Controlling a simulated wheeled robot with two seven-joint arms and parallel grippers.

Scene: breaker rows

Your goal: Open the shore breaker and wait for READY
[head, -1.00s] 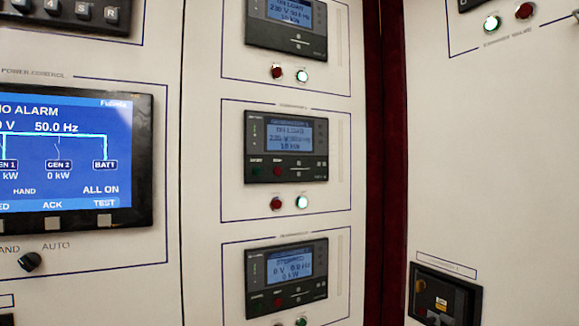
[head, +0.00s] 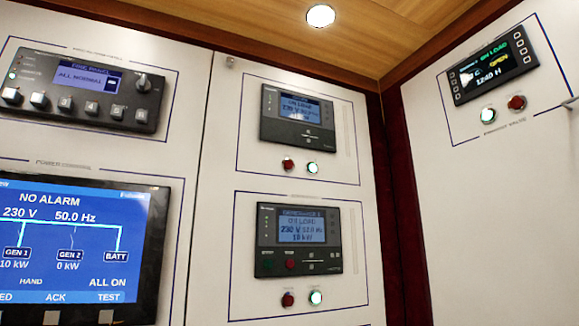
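Neither of my grippers is in view. I see no breaker marked as shore and no READY text. The power control screen (head: 70,250) at the lower left reads NO ALARM, 230 V and 50.0 Hz. It shows GEN 1, GEN 2 at 0 kW and BATT, with HAND and ALL ON below. In the middle, an upper controller (head: 298,117) and a lower controller (head: 298,238) both appear to read ON LOAD. Each has a dim red lamp and a lit whitish-green lamp under it.
A fire panel (head: 88,88) reading ALL NORMAL is at the upper left. A ceiling light (head: 320,16) shines above. The lower right wall is bare.

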